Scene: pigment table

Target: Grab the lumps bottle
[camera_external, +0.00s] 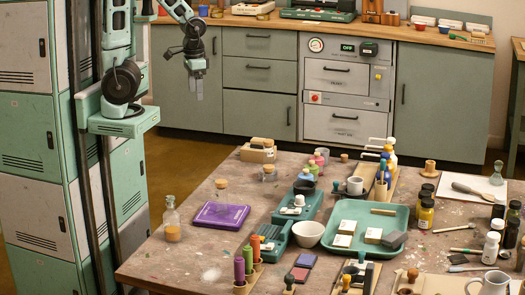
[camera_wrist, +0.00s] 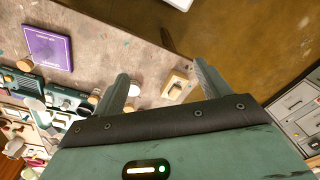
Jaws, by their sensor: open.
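A clear glass bottle (camera_external: 172,222) with orange-brown contents stands upright near the left edge of the table; I cannot read a label, so I cannot tell if it is the lumps bottle. Two small corked glass jars stand farther back, one (camera_external: 221,190) behind a purple pad and one (camera_external: 268,173) to its right. In the wrist view, a cork-topped jar (camera_wrist: 25,64) shows beside the purple pad. My gripper (camera_external: 197,92) is open and empty, high beyond the table's far left edge. Its two fingers (camera_wrist: 162,72) stand apart in the wrist view.
The purple pad (camera_external: 220,215) lies flat on the table (camera_external: 150,262). A wooden block (camera_external: 257,151) sits at the back corner; it also shows between my fingers in the wrist view (camera_wrist: 176,88). Green devices (camera_external: 283,246), a cup (camera_external: 308,234) and a green tray (camera_external: 400,213) crowd the middle.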

